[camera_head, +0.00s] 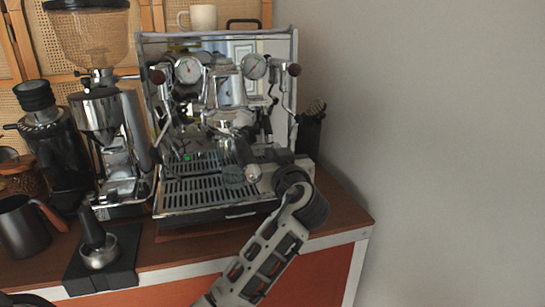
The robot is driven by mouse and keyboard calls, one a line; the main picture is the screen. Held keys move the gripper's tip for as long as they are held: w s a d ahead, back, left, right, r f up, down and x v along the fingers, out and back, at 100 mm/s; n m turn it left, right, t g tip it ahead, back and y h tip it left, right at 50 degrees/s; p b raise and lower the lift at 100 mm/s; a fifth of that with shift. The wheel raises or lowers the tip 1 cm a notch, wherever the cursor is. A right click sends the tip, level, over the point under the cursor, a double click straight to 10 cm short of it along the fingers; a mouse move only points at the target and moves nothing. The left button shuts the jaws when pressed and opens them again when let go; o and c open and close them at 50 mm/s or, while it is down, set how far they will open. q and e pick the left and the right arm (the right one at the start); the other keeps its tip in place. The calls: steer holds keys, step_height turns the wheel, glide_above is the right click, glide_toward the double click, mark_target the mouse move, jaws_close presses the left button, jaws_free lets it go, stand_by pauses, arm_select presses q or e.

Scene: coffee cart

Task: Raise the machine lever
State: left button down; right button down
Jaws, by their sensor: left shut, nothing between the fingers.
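The chrome espresso machine (166,95) stands on the counter in the head view, with two round gauges on its front. The group head (232,118) is at the middle of the front; the lever there is small and hard to tell from the nearby metal parts, so its angle is unclear. My left gripper (240,173) is shut and empty, in front of the machine below the group head and over the drip tray (195,190). I cannot tell whether it touches the lever. My left wrist hides the tray's right end. My right gripper is out of view.
A grinder (100,108) with a clear hopper stands left of the machine, beside a dark grinder (55,150). A dark pitcher (22,230) and a tamper (98,248) on a black mat are front left. A white cup (203,17) sits on top. A plain wall is right.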

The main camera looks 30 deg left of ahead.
arm_select(q)
steer(key=shift+r, duration=0.75)
step_height(320, 180, up, 4)
steer(key=shift+s+f+p, duration=0.1)
steer(key=shift+s+p, duration=0.05)
steer(key=shift+p, duration=1.1)
steer(key=shift+r, duration=0.4)
steer(key=shift+a+r+p, duration=0.1)
steer(key=shift+r+p, duration=0.4)
steer(key=shift+p, duration=0.2)
steer(key=shift+r+p, duration=0.6)
steer(key=shift+r, duration=0.35)
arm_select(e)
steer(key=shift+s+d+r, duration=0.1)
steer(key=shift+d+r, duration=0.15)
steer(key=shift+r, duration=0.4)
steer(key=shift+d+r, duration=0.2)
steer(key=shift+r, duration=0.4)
arm_select(q)
steer(key=b, duration=0.2)
glide_toward(268, 128)
step_height(268, 128, up, 2)
steer(key=s, duration=0.3)
steer(key=shift+w+d+r, duration=0.1)
steer(key=shift+d+r, duration=0.1)
steer(key=shift+d, duration=0.2)
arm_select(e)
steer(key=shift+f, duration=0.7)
